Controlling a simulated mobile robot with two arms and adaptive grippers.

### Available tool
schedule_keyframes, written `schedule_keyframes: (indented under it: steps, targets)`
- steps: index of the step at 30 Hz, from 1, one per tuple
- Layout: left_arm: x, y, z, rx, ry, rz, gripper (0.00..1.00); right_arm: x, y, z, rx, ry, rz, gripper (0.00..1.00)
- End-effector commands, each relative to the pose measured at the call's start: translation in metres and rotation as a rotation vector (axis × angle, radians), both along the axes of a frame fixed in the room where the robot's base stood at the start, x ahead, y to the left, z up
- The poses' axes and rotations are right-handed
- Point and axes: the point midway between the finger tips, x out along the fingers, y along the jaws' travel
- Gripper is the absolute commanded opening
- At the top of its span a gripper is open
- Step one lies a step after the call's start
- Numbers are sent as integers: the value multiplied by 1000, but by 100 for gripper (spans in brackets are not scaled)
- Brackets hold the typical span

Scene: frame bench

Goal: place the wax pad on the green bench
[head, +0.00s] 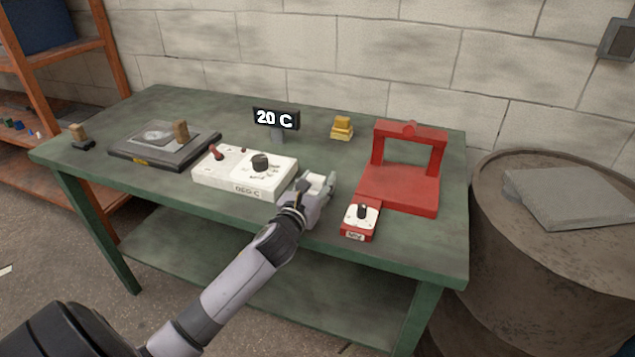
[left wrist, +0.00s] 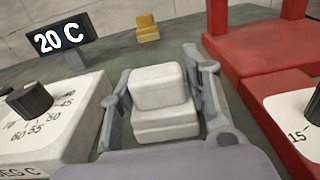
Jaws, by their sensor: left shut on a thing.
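A white two-tiered pad (left wrist: 160,88) sits between the fingers of my left gripper (left wrist: 165,105), which is shut on it. In the head view, the white pad (head: 316,181) shows partly behind the fingers of the left gripper (head: 315,188). They are over the front part of the green bench (head: 300,152), between the white dial box and the red stand. I cannot tell whether the pad touches the bench top. A yellow two-tiered block (head: 342,128) of similar shape stands at the back. No label shows which is wax. My right gripper is not in view.
The white dial box (head: 245,172) is close on the left; the red stand (head: 405,185) and its small dial box (head: 360,218) are close on the right. A "20 C" display (head: 276,119) and a dark plate (head: 165,145) stand farther left. Bare bench shows behind the gripper.

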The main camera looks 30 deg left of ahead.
Motion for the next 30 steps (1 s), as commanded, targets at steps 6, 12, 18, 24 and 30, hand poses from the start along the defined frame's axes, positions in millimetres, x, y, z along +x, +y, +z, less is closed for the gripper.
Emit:
schedule_keyframes:
  steps: [6, 12, 18, 24, 30]
  targets:
    - [0, 0, -2, -1, 0, 0, 50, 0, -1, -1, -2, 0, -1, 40]
    - [0, 0, -2, -1, 0, 0, 63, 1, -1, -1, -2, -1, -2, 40]
    - [0, 0, -1, -1, 0, 0, 64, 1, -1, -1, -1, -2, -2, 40]
    - [-3, -1, 0, 0, 1, -1, 64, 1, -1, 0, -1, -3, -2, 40]
    - [-33, -8, 0, 0, 2, -2, 64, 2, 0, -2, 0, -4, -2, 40]
